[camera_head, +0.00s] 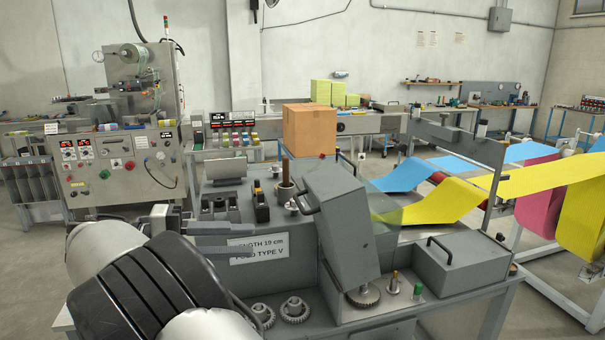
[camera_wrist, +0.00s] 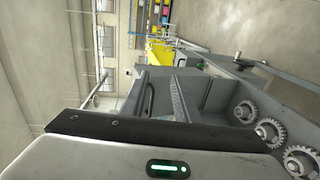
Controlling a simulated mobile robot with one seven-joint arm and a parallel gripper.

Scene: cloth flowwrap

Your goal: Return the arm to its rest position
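My gripper (camera_head: 252,239) is at the left of the grey machine bench in the head view, with its arm coming in from the lower left. Its two fingers point right, in front of the white sign (camera_head: 262,255) reading a length of 19 cm and fold type V, partly hidden by them. In the wrist view the fingers of my gripper (camera_wrist: 161,80) stand apart with nothing between them. The gripper is open and empty, and touches nothing that I can make out.
A grey tilted housing (camera_head: 343,222) with a handle stands right of the gripper. Gears (camera_head: 294,310) lie at the bench front. Yellow cloth (camera_head: 440,205) and blue cloth (camera_head: 403,175) run off right. A cardboard box (camera_head: 309,131) stands behind. Open space lies above the bench's left part.

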